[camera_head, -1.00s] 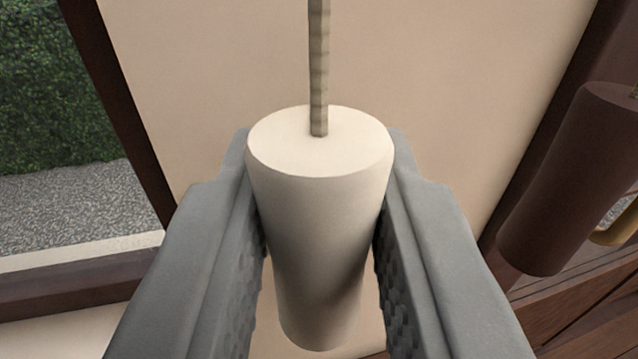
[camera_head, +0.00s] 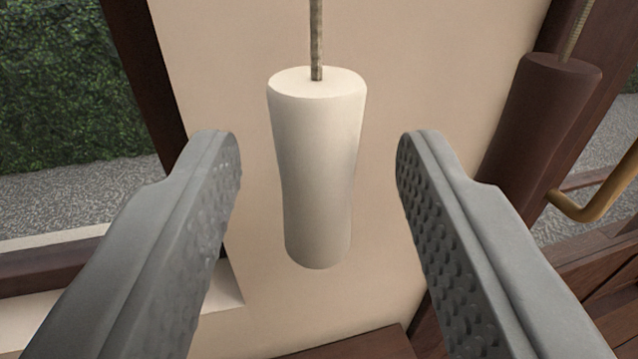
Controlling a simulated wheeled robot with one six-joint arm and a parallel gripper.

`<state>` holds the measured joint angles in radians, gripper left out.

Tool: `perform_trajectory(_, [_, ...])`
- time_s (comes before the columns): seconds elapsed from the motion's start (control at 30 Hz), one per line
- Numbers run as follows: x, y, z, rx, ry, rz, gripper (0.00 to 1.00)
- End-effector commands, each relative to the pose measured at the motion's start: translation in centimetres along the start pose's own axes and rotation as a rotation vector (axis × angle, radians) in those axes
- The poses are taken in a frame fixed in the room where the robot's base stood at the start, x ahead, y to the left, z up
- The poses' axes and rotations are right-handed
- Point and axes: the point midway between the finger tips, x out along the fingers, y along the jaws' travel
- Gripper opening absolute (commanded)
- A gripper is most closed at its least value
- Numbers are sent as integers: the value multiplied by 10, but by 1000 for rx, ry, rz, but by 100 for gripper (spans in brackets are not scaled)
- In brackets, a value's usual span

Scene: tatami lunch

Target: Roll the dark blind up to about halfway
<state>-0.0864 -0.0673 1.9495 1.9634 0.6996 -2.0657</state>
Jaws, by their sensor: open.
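A cream cord pull (camera_head: 318,170) hangs upright on a thin cord in the middle of the view. My gripper (camera_head: 318,150) is open, its two grey fingers wide to either side of the cream pull and apart from it, with the pull a little beyond the fingertips. A dark brown cord pull (camera_head: 545,125) hangs on its own cord at the right, outside my right finger. No dark blind can be made out.
A beige wall panel (camera_head: 430,60) stands behind the cream pull. A brass-coloured hook (camera_head: 600,195) juts out below the brown pull. Dark wooden frames (camera_head: 150,75) edge the panel. Hedge and gravel show beyond at the left.

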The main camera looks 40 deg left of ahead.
Motion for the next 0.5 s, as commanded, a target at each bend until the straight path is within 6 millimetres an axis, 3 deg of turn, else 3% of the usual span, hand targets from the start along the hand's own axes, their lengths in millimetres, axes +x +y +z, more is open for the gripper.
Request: perform_trajectory(0.5, [-105,1,0,-2,0,4,44])
